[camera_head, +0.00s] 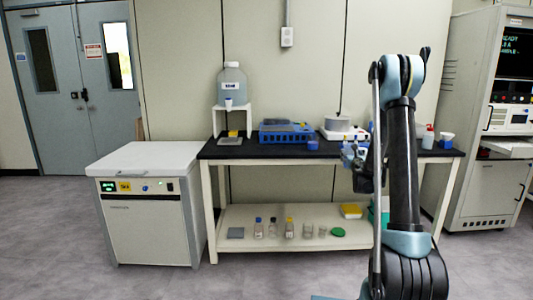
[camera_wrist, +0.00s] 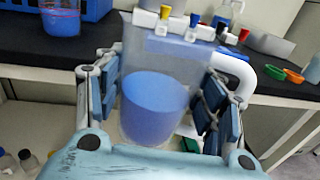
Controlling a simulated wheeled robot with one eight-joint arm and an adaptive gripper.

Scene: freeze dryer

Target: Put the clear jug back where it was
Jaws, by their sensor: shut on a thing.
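The clear jug (camera_wrist: 165,62) is in the wrist view, see-through, with a blue lower part and a pale handle (camera_wrist: 238,68) at its right. My gripper (camera_wrist: 160,105) is shut on it, with a blue-padded finger on each side. The jug looks about upright, in front of the bench edge; I cannot tell its exact gap to the bench. In the head view my gripper (camera_head: 355,155) is in front of the right half of the black bench top (camera_head: 255,151). My arm hides most of the jug there.
A blue crate (camera_head: 287,138), a blue cup (camera_head: 312,145) and a white device (camera_head: 345,134) stand on the bench. A large bottle (camera_head: 231,88) is on a white stand at left. Coloured valves (camera_wrist: 190,30) show behind the jug. Several small bottles stand on the lower shelf (camera_head: 270,245).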

